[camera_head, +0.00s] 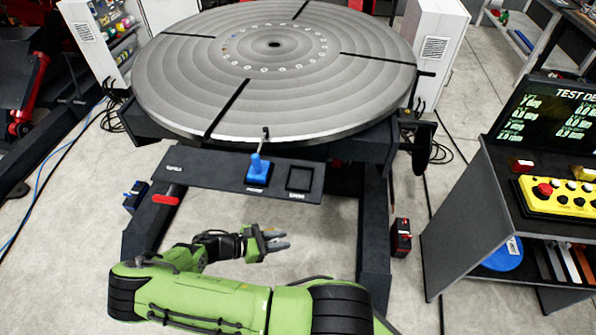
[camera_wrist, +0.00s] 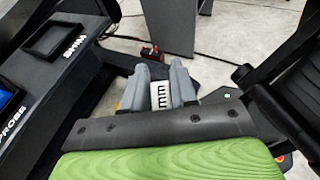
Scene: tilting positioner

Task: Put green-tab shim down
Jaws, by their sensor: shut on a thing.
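My gripper (camera_head: 284,241) is below and in front of the positioner's dark shelf in the head view. In the wrist view its two grey fingers (camera_wrist: 160,78) are closed on a small white plate, the shim (camera_wrist: 162,97), with "mm" printed on it. Its green tab cannot be made out. The shim is too small to see in the head view. A square framed recess marked SHIM (camera_head: 299,180) is on the shelf, right of the blue probe holder, and looks empty. The recess also shows at upper left in the wrist view (camera_wrist: 68,41).
The blue probe (camera_head: 258,168) stands on the shelf (camera_head: 215,172), under the large round table (camera_head: 190,80). A dark test desk (camera_head: 465,205) stands at right. The floor around my gripper is clear.

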